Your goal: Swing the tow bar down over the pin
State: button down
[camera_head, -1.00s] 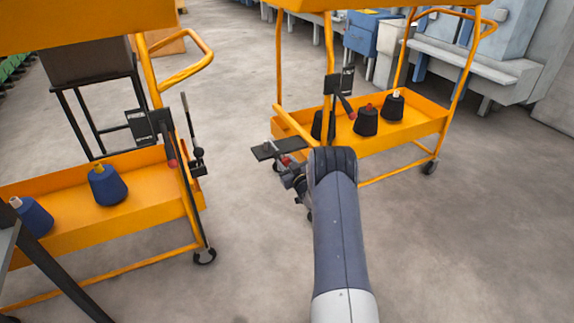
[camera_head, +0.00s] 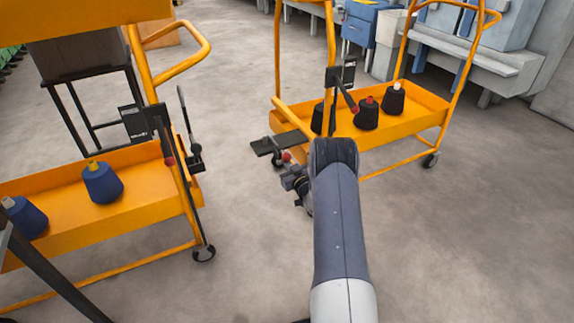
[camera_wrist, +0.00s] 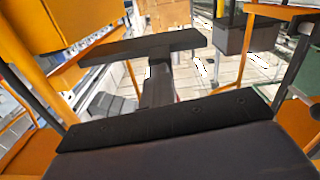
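An upright black lever (camera_head: 183,108), which looks like the tow bar, stands at the near end of the left orange trolley (camera_head: 150,190), above a small dark fitting (camera_head: 195,155). I cannot make out the pin with certainty. My gripper (camera_head: 295,180) is over the gap between the trolleys, right of the lever and apart from it, partly hidden by my forearm. A flat black plate (camera_head: 275,144) with a red knob (camera_head: 286,157) shows just beyond it. The wrist view shows a black crossbar on a stem (camera_wrist: 145,45); I cannot tell whether the fingers are open.
A second orange trolley (camera_head: 410,127) with dark cones stands behind my arm. Black brackets with red-ended handles are on the left trolley (camera_head: 168,160) and right trolley (camera_head: 354,108). Blue cones (camera_head: 102,183) sit in the left tray. Grey floor (camera_head: 440,240) is clear at right.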

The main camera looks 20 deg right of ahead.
jog(key=shift+w+r, duration=0.25)
jog(key=shift+r, duration=0.45)
jog(key=c, duration=2.2)
grip_release()
jog(key=c, duration=1.7)
grip_release()
jog(key=o, duration=0.3)
jog(key=shift+d, duration=0.15)
jog(key=o, duration=0.4)
jog(key=shift+s+f, duration=0.15)
jog(key=shift+f, duration=0.1)
jog(key=s+p, duration=0.3)
jog(key=s, duration=0.7)
jog(key=shift+s, duration=0.4)
jog(key=shift+d, duration=0.1)
